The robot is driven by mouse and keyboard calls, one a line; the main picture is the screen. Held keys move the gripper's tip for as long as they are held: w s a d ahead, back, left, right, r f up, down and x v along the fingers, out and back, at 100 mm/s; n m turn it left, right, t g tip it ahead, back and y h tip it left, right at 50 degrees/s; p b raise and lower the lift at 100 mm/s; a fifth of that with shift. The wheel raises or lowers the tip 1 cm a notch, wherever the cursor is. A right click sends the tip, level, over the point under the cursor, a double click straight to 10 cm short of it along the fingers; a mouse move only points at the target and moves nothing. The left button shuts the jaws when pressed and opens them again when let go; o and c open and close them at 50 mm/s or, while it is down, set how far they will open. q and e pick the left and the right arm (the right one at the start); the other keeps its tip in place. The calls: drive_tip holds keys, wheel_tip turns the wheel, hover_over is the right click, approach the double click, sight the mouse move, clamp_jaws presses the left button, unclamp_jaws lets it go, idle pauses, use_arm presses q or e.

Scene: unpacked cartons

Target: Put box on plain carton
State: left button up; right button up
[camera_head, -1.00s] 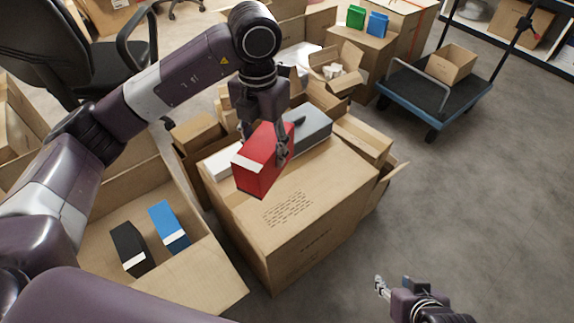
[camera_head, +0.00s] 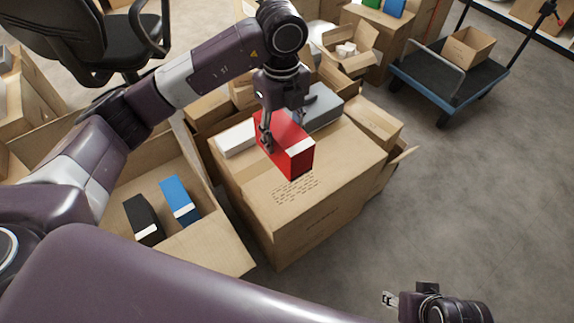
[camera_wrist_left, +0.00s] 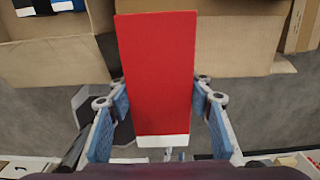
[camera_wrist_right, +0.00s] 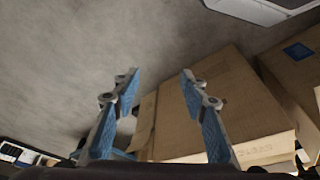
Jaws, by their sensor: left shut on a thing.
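A red box (camera_head: 290,148) with a white end is held by my left gripper (camera_head: 284,126) over the top of the large closed carton (camera_head: 318,190) in the head view. I cannot tell whether the box touches the carton top. In the left wrist view the red box (camera_wrist_left: 157,75) sits between both fingers (camera_wrist_left: 158,112). The carton has lines of print on its top. My right gripper (camera_head: 388,300) is empty, low at the lower right; its fingers stand apart in the right wrist view (camera_wrist_right: 157,88).
A white box (camera_head: 236,138) and a grey box (camera_head: 322,108) are at the carton's back. An open carton (camera_head: 215,250) at left holds a black box (camera_head: 142,220) and a blue box (camera_head: 179,201). A blue cart (camera_head: 440,85) stands at back right. The right-hand floor is clear.

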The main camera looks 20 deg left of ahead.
use_arm(q)
wheel_tip(320, 180, down, 5)
drive_tip(key=shift+f+b, duration=0.1)
drive_tip(key=shift+b, duration=0.3)
wheel_tip(320, 180, down, 8)
drive_tip(key=shift+f+b, duration=0.2)
drive_tip(key=shift+b, duration=0.65)
drive_tip(key=shift+f, duration=0.95)
use_arm(e)
drive_tip(key=shift+w+a+r+t, duration=0.25)
drive_tip(key=shift+w+t, duration=0.15)
drive_tip(key=shift+w, duration=0.2)
drive_tip(key=shift+w+a+r+t, duration=0.15)
drive_tip(key=shift+w+r+t, duration=0.1)
drive_tip(key=shift+w+t, duration=0.25)
use_arm(q)
drive_tip(key=shift+f, duration=0.1)
use_arm(e)
drive_tip(key=shift+w, duration=0.3)
use_arm(q)
drive_tip(key=o, duration=1.6)
drive_tip(key=shift+c, duration=0.2)
use_arm(e)
drive_tip(key=shift+w+r, duration=0.1)
drive_tip(key=shift+w, duration=0.05)
